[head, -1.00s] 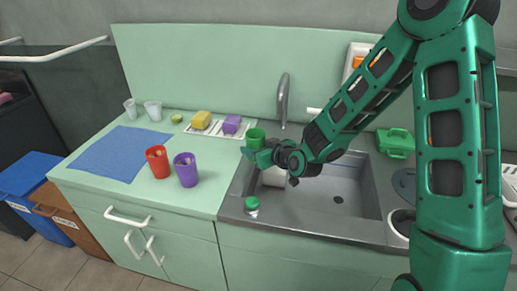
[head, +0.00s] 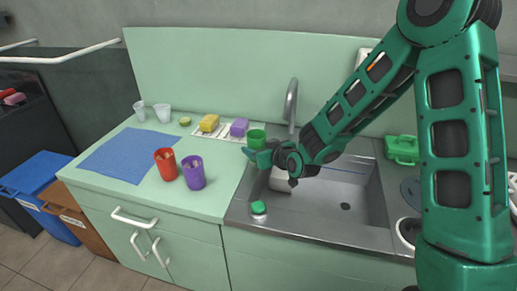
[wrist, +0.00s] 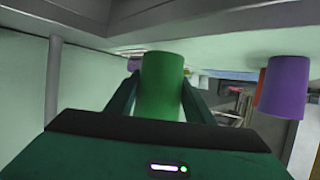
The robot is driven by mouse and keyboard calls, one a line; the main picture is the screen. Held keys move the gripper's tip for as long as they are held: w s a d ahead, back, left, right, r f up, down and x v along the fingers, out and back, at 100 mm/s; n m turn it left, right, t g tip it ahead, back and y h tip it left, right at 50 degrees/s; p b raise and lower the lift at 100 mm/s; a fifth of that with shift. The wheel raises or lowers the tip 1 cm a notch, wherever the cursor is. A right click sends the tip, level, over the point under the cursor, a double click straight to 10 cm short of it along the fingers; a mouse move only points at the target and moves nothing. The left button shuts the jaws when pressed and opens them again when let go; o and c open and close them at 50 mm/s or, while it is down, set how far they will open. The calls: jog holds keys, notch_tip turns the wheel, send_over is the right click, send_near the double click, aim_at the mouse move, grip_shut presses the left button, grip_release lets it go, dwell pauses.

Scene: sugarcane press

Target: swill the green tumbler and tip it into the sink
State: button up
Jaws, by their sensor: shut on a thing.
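The green tumbler (head: 257,134) is held by my gripper (head: 254,151) above the left edge of the sink, near the counter. In the wrist view the green tumbler (wrist: 160,84) sits between the two fingers of my gripper (wrist: 157,100), which are shut on it. The tumbler looks upright in the head view; its contents cannot be seen. The grey metal sink (head: 322,237) lies below and to the right, with a dark drain in its floor. My forearm hides part of the basin's back. The tall grey tap (head: 292,102) stands behind the sink.
A red cup (head: 166,164) and a purple cup (head: 194,173), both with things inside, stand on the counter left of the sink. A green-capped item (head: 258,208) is at the sink's front-left rim.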

jog(key=shift+s+a+r, duration=0.1)
jog(key=shift+s+a, duration=0.15)
jog(key=shift+s, duration=0.35)
jog(key=shift+s+d, duration=0.2)
jog(key=shift+d, duration=0.3)
jog(key=shift+s+d, duration=0.15)
jog(key=shift+d, duration=0.3)
jog(key=shift+w+d, duration=0.3)
jog(key=shift+w, duration=0.6)
jog(key=shift+w+a, duration=0.15)
jog(key=shift+a, duration=0.35)
jog(key=shift+w+a, duration=0.15)
jog(key=shift+a, duration=0.35)
jog(key=shift+s+a, duration=0.25)
jog(key=shift+s, duration=0.65)
jog(key=shift+s+d, duration=0.2)
jog(key=shift+d, duration=0.3)
jog(key=shift+s+d, duration=0.15)
jog(key=shift+d, duration=0.3)
